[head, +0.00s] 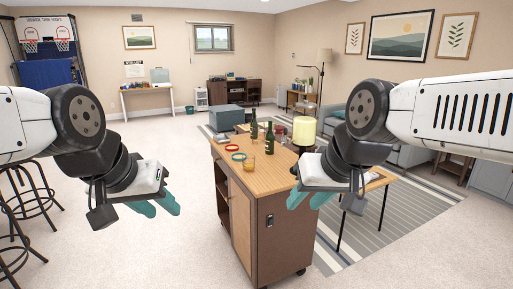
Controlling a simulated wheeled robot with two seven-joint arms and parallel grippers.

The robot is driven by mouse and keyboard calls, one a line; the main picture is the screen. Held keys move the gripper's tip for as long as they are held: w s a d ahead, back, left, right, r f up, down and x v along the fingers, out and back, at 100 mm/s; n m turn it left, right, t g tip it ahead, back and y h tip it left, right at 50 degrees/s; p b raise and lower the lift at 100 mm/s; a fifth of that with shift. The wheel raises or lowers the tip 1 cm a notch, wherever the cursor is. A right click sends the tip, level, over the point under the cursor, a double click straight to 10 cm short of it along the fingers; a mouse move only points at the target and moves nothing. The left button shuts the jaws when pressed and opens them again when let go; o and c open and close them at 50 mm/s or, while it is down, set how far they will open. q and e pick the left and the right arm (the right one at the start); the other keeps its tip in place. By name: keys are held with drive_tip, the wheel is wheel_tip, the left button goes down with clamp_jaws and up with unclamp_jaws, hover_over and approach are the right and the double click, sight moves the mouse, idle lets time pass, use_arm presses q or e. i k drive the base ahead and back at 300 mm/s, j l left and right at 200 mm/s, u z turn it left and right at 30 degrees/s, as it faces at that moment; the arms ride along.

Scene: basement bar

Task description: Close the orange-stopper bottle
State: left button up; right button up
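Two dark green bottles stand upright on the wooden cart top: one at the back (254,126) and one a little nearer and to the right (269,139). They are too small here to tell whether either carries an orange stopper; I cannot make out a loose one. My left gripper (161,207) hangs left of the cart over the floor, its teal fingers apart and empty. My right gripper (308,203) is by the cart's near right corner, in front of the bottles and apart from them. Its teal fingers are also apart with nothing between them.
On the wooden cart (258,178) are a red ring (232,147), a teal ring (238,157) and a small amber glass (248,163). A grey-blue box (226,117) stands at the back. A pale yellow cylinder (304,131) is behind my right gripper. Stools (35,200) stand left.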

sight(269, 145)
drive_tip(key=i+j+z, duration=0.35)
drive_tip(key=j, duration=0.3)
drive_tip(key=i+j+z, duration=0.15)
drive_tip(key=j, duration=0.25)
drive_tip(key=i+j+z, duration=0.15)
drive_tip(key=j, duration=0.25)
drive_tip(key=i+j+z, duration=0.15)
drive_tip(key=j, duration=0.25)
drive_tip(key=i+j+z, duration=0.1)
drive_tip(key=z, duration=1.1)
drive_tip(key=i+j+z, duration=0.15)
drive_tip(key=j+z, duration=0.25)
drive_tip(key=j, duration=0.25)
drive_tip(key=i+j+z, duration=0.1)
drive_tip(key=j+z, duration=0.3)
drive_tip(key=j, duration=0.25)
drive_tip(key=j+z, duration=0.4)
drive_tip(key=j, duration=0.85)
drive_tip(key=k+j, duration=0.15)
drive_tip(key=j, duration=1)
